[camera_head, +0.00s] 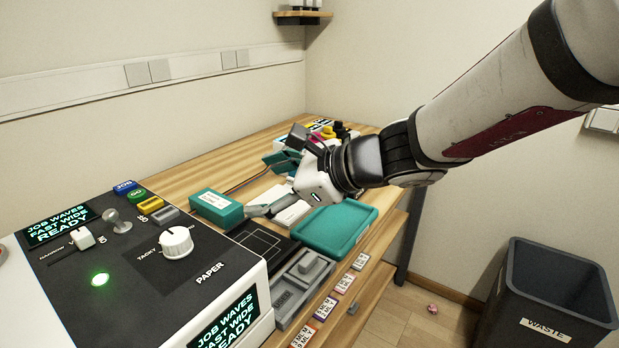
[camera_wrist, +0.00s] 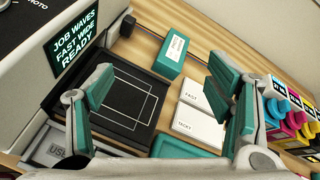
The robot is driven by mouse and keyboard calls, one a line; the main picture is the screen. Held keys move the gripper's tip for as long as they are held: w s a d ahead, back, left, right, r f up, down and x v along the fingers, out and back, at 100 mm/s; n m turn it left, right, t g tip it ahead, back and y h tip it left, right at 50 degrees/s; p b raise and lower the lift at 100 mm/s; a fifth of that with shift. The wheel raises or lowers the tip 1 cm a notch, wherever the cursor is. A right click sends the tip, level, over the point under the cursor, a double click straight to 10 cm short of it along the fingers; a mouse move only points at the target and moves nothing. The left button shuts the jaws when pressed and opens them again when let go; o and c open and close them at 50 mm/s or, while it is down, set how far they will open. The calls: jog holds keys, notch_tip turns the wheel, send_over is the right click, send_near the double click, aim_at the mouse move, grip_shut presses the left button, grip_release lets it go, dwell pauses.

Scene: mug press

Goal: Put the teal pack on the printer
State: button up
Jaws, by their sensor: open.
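The teal pack (camera_head: 217,209) is a small teal box with a white label, lying on the wooden table beside the control machine. In the wrist view the teal pack (camera_wrist: 159,56) lies ahead, between and beyond the fingertips. My gripper (camera_head: 268,184) is open and empty, to the right of the pack and apart from it. In the wrist view my gripper (camera_wrist: 162,88) shows its teal finger pads spread wide. A large black-topped white machine (camera_head: 150,262) with dials and screens reading "JOB WAVES FAST WIDE READY" stands at left; I cannot tell whether it is the printer.
A black outlined pad (camera_head: 256,243) lies between the machine and a teal tray (camera_head: 338,231). White cards marked FAST and TACKY (camera_wrist: 202,105) lie beside it. Colored ink bottles (camera_wrist: 273,108) stand at right. A waste bin (camera_head: 545,300) is on the floor.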

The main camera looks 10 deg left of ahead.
jog(key=w+a+f+m, duration=0.1)
jog(key=w+f+m, duration=0.1)
jog(key=w+a+f+m+t+b, duration=0.1)
jog(key=w+a+f+m, duration=0.1)
jog(key=f, duration=0.1)
jog(key=w+a+f+m+b, duration=0.1)
jog(key=w+a+f+m, duration=0.1)
jog(key=shift+f, duration=0.25)
jog(key=b, duration=0.2)
send_near(216, 201)
jog(key=a+f, duration=0.1)
jog(key=w+a+f, duration=0.1)
jog(key=a, duration=0.1)
jog(key=shift+w+t, duration=0.1)
jog(key=shift+t, duration=0.3)
jog(key=shift+b+x, duration=0.6)
jog(key=shift+x, duration=2.35)
jog(key=shift+a, duration=0.1)
jog(key=shift+r, duration=0.1)
jog(key=c, duration=1.6)
jog(key=shift+c, duration=0.2)
jog(key=shift+r, duration=0.1)
